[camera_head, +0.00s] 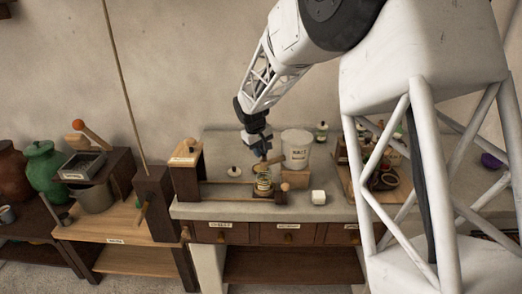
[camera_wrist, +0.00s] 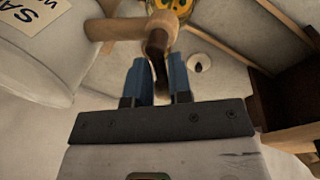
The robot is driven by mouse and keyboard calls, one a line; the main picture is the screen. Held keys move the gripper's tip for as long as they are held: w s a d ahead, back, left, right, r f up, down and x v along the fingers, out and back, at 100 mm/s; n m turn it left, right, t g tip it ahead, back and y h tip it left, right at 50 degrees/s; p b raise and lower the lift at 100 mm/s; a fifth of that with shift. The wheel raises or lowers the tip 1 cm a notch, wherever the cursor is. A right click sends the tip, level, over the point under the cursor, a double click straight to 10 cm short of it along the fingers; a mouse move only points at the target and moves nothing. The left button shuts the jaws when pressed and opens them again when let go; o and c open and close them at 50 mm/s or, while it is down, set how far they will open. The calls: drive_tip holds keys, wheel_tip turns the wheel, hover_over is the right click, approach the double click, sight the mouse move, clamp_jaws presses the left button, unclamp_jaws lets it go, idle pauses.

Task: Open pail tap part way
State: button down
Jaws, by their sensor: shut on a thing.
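The white pail (camera_head: 297,155) stands on the counter and carries a paper label. It also shows at the upper left of the wrist view (camera_wrist: 85,60). Its wooden tap (camera_head: 274,161) sticks out to the left, over a small yellow-patterned jar (camera_head: 263,184). In the wrist view, the tap's light barrel (camera_wrist: 118,29) runs across the top, and a dark handle (camera_wrist: 157,47) reaches from it between my blue fingers. My gripper (camera_head: 261,154) is shut on this handle, and it also shows in the wrist view (camera_wrist: 160,68). The fingertips hide part of the handle in the head view.
A small pale lidded thing (camera_head: 234,171) stands left of the jar. A wooden tray with bottles and dishes (camera_head: 385,181) lies to the right. A wooden post (camera_head: 186,171) stands at the counter's left end.

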idle(0.5)
drive_tip(key=c, duration=1.1)
unclamp_jaws()
drive_tip(key=shift+c, duration=0.2)
drive_tip(key=shift+r, duration=0.1)
wheel_tip(320, 180, up, 8)
drive_tip(key=a, duration=0.1)
drive_tip(key=shift+s+f, duration=0.25)
drive_tip(key=shift+s, duration=0.2)
